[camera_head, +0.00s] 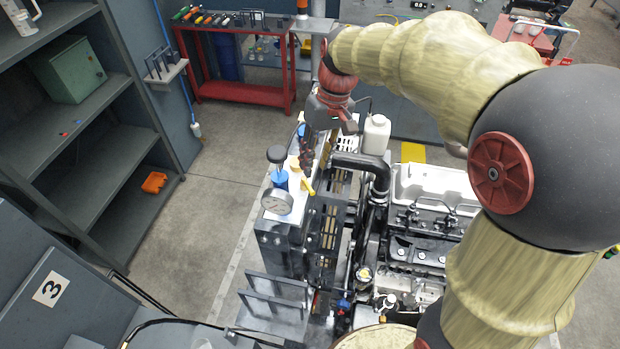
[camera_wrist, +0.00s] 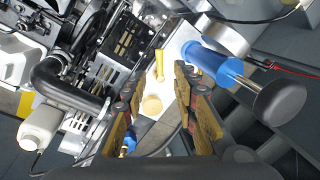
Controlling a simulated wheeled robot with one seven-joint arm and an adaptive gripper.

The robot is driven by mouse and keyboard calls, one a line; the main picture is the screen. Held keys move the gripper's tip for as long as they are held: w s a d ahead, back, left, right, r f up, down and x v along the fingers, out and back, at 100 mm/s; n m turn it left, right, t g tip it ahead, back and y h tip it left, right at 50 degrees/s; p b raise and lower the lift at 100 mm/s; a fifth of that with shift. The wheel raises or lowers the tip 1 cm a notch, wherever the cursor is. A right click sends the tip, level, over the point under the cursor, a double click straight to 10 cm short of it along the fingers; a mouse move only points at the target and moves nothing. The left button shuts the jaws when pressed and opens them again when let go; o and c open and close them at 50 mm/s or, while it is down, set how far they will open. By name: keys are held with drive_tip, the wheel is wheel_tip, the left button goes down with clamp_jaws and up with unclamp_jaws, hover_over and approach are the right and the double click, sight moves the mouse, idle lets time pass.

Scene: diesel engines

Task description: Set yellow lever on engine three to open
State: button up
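The yellow lever (camera_head: 307,187) sits on the pale top plate of a dark panel unit (camera_head: 284,240) beside the engine (camera_head: 425,225). In the wrist view, the lever (camera_wrist: 159,62) shows as a narrow yellow bar, with a round yellow part (camera_wrist: 152,105) below it in the picture. My gripper (camera_head: 308,155) reaches down over the plate, just behind the lever in the head view. In the wrist view, my gripper (camera_wrist: 155,82) is open, its fingers on either side of the yellow parts. I see nothing held. I cannot tell whether a finger touches the lever.
A blue-bodied valve with a black knob (camera_head: 276,155) and a round gauge (camera_head: 277,201) stand left of the lever, close to my gripper. A white bottle (camera_head: 376,134) and black pipe (camera_head: 362,163) stand right. A sign marked 3 (camera_head: 52,289) is at lower left.

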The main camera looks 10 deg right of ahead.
sight(310, 186)
drive_tip(key=f, duration=0.4)
drive_tip(key=a+f, duration=0.1)
drive_tip(key=f, duration=0.2)
drive_tip(key=shift+s+a, duration=0.1)
drive_tip(key=shift+r, duration=0.1)
drive_tip(key=shift+c, duration=0.8)
clamp_jaws()
